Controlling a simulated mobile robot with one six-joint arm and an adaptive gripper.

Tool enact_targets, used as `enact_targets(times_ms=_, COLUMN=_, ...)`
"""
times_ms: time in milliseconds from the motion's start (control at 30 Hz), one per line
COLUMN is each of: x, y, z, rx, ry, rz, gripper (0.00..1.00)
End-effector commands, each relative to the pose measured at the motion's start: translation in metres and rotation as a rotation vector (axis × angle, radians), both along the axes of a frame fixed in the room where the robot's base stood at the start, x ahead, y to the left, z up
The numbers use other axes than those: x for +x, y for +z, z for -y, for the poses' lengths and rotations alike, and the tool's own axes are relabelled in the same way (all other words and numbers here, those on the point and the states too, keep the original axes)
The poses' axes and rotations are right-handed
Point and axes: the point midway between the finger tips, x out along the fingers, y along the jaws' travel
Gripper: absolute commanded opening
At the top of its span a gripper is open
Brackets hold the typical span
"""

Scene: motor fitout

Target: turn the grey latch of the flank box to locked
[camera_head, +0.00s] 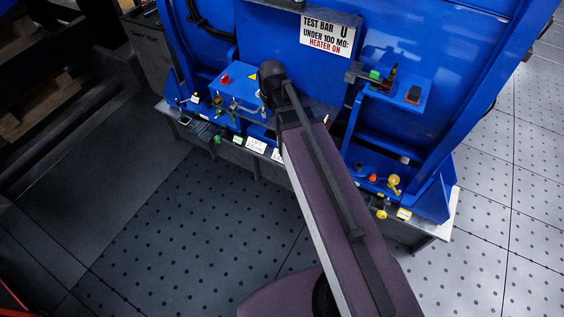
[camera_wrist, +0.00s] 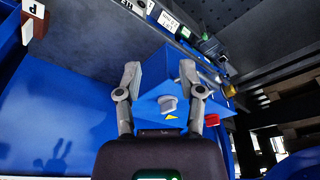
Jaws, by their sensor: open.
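In the wrist view the blue flank box (camera_wrist: 152,72) projects from the blue wall, with a grey latch (camera_wrist: 168,104) on its face just above a small yellow triangle. My gripper (camera_wrist: 160,70) is open and empty, one finger on each side of the box, the latch between them nearer the right finger. I cannot tell whether the fingers touch the box, nor how the latch is turned. In the head view a blue box (camera_head: 240,86) with a red knob and yellow triangle shows left of my arm; my arm hides the gripper, and I cannot make out the latch.
A red part (camera_wrist: 212,120) sits right of the right finger. A sign reading "TEST BAR" (camera_head: 327,35) hangs above. A blue shelf (camera_head: 405,90) with small parts is at right. Labelled small fittings line the lower ledge. The dotted floor (camera_head: 190,220) in front is clear.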

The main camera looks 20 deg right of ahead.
Motion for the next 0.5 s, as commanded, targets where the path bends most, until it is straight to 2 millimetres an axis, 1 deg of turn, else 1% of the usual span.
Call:
enact_targets(times_ms=33, x=-0.006, y=-0.009, z=0.000, rx=0.000, ry=0.001, rz=-0.007, gripper=0.50)
enact_targets(times_ms=500, x=-0.047, y=-0.051, z=0.002, rx=0.003, ry=0.013, rz=-0.085, gripper=0.50)
